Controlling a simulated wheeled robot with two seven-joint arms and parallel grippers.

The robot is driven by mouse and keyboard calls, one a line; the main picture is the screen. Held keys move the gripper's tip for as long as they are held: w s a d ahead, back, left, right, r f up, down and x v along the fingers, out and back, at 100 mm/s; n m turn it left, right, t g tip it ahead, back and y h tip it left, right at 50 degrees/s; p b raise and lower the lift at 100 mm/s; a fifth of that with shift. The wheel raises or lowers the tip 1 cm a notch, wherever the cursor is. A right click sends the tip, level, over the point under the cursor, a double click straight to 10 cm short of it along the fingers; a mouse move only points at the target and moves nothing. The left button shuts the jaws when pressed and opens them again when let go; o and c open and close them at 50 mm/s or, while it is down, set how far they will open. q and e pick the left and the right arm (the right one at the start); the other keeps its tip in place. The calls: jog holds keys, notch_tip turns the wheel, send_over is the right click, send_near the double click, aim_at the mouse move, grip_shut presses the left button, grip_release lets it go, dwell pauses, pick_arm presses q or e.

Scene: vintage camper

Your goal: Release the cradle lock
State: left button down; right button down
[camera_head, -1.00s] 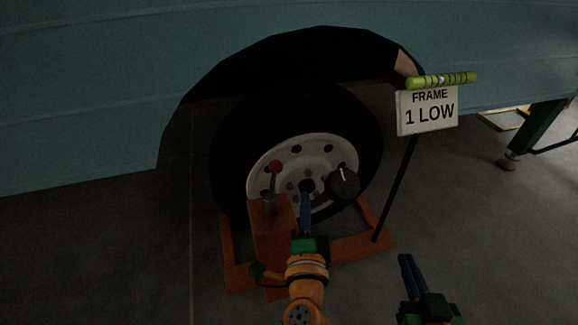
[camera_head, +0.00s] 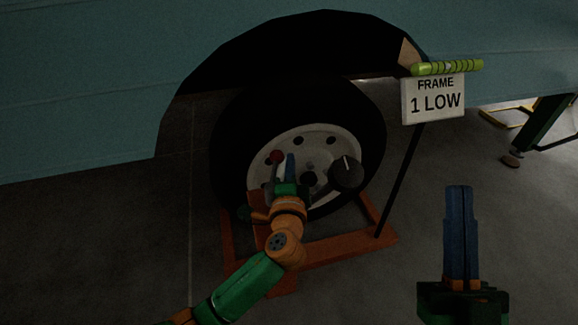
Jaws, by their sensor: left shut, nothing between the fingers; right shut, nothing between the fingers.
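The orange cradle (camera_head: 335,249) stands on the floor around the foot of the camper's wheel (camera_head: 325,150). A lever with a red ball knob (camera_head: 277,156) rises from it in front of the wheel. A black dial with a white mark (camera_head: 347,172) is to the right of the lever. My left gripper (camera_head: 290,158) is shut and empty, its blue fingertips just right of the red knob. I cannot tell whether they touch it. My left arm hides much of the lever's stem and the cradle's box. My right gripper (camera_head: 459,190) is shut and empty, pointing up over the floor at right.
A sign (camera_head: 434,101) reading "FRAME 1 LOW" stands on a dark post right of the wheel, with a green level (camera_head: 447,68) above it. The teal camper body (camera_head: 90,100) overhangs the wheel. A dark green support leg (camera_head: 539,130) is at far right. The floor at left is clear.

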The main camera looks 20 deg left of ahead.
pick_arm(q)
jog(key=shift+a, duration=0.2)
pick_arm(e)
jog(key=shift+s+r+y, duration=0.2)
jog(key=shift+y, duration=0.1)
